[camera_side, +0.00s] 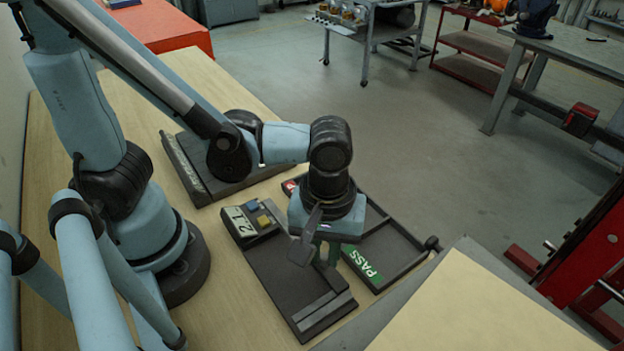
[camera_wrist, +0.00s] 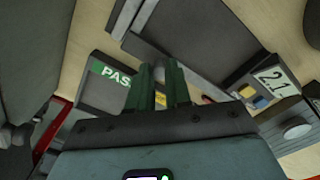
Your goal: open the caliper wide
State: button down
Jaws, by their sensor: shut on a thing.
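My gripper (camera_side: 328,252) is low over the bench, pointing down between two dark trays. In the wrist view, its two green fingers (camera_wrist: 160,86) stand close together. They are shut on what seems to be part of the caliper, but the gripper body and fingers hide most of it. I cannot make out the caliper's jaws.
Grey bars (camera_side: 322,309) lie at the near end of the left tray. The right tray (camera_side: 395,240) has a green PASS label (camera_side: 362,266). Another dark tray (camera_side: 205,180) lies behind.

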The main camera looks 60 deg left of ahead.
jog(key=a, duration=0.7)
jog(key=c, duration=1.1)
grip_release()
jog(key=shift+o, duration=0.2)
jog(key=shift+r, duration=0.15)
notch_tip(320, 180, up, 12)
jog(key=w+a+f+m+t, duration=0.2)
jog(key=w+a+m+t, duration=0.5)
jog(key=a+m, duration=0.1)
jog(key=shift+a+f+m, duration=0.2)
jog(key=shift+a+m, duration=0.2)
jog(key=shift+m, duration=0.1)
